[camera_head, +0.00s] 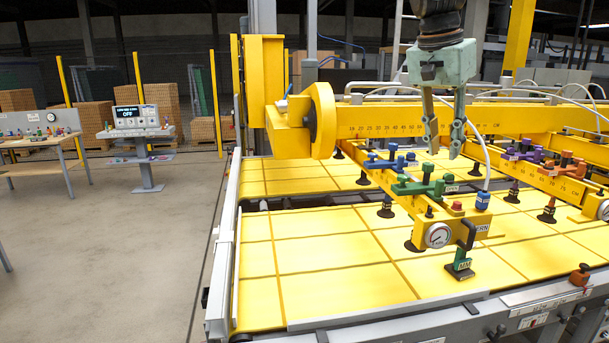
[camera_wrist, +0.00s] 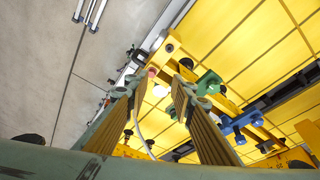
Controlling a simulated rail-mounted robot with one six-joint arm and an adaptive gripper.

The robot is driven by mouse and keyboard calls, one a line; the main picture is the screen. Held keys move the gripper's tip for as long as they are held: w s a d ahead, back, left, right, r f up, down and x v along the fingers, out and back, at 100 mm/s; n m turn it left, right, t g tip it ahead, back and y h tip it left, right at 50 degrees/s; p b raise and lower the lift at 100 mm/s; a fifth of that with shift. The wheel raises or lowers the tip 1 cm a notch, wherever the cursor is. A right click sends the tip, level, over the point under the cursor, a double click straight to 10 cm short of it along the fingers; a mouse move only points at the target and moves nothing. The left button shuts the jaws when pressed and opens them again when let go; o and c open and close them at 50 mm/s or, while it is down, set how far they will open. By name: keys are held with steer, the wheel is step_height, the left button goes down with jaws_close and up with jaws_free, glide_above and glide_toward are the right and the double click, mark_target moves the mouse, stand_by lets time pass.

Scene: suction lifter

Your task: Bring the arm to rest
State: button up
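My gripper (camera_head: 443,135) hangs from the top in the head view, pointing down above the yellow suction lifter beam (camera_head: 375,178). Its two fingers stand apart with nothing between them. In the wrist view the open fingers (camera_wrist: 160,92) point at the lifter and yellow panel below. A green valve handle (camera_head: 420,186) and a blue valve handle (camera_head: 390,160) sit on the beam beneath my gripper. The gripper appears clear of them. The green handle also shows in the wrist view (camera_wrist: 209,82), as does the blue one (camera_wrist: 240,124).
A round gauge (camera_head: 438,235) and a dark grip (camera_head: 467,234) are at the beam's near end. Yellow panels (camera_head: 330,250) lie on the table below. A second beam (camera_head: 552,180) with purple and orange handles stands right. A console (camera_head: 138,122) reading OFF stands left, with open floor around it.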

steer(key=s+a+f+n+y+b, duration=0.1)
steer(key=s+a+f+n+b, duration=0.2)
steer(key=s+f, duration=0.4)
steer(key=s+a+f+n+t+y+b, duration=0.1)
steer(key=s+a+f+n+b, duration=0.2)
steer(key=s, duration=2.1)
steer(key=s+a+f+n+t+b, duration=0.1)
steer(key=s+a+f+n+b, duration=0.2)
steer(key=s+f, duration=1)
steer(key=s+a+n, duration=0.1)
steer(key=s+a, duration=0.1)
steer(key=a, duration=0.1)
steer(key=shift+s+a+y+b, duration=0.2)
steer(key=shift+a+y+b, duration=0.1)
steer(key=shift+a+y, duration=0.1)
